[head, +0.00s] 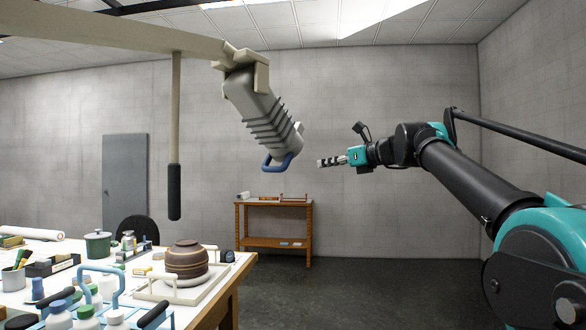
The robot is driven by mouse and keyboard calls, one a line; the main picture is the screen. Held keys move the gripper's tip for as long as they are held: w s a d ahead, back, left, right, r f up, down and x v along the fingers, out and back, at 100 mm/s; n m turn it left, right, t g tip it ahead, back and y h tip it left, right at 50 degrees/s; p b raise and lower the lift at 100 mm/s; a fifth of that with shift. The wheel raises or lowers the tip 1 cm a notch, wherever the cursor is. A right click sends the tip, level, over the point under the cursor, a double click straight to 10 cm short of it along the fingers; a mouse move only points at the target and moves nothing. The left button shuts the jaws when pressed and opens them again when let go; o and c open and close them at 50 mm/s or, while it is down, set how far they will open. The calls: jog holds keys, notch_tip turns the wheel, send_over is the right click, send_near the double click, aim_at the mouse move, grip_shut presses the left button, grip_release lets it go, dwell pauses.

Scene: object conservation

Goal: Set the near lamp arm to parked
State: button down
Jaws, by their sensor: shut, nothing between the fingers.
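The lamp arm (120,36) is a pale beam that crosses the upper left of the head view. A grey ribbed lamp head (265,108) with a blue loop handle (278,163) hangs tilted from its right end. A thin rod with a black grip (174,192) hangs straight down from the beam. My gripper (328,162) is right of the lamp head, pointing left, shut and empty. A gap shows between it and the blue handle. Only one lamp arm is clearly in view.
A white worktable (222,270) at the lower left holds a brown banded pot (187,260) on a tray, a green pot (98,244), bottles and blue-handled carriers. A wooden shelf table (274,241) stands by the back wall. The floor (350,290) right of the worktable is clear.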

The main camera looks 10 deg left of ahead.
aim_at(286, 167)
jog(key=shift+r+m, duration=0.3)
jog(key=shift+r, duration=0.25)
jog(key=x, duration=1.4)
jog(key=shift+w, duration=0.1)
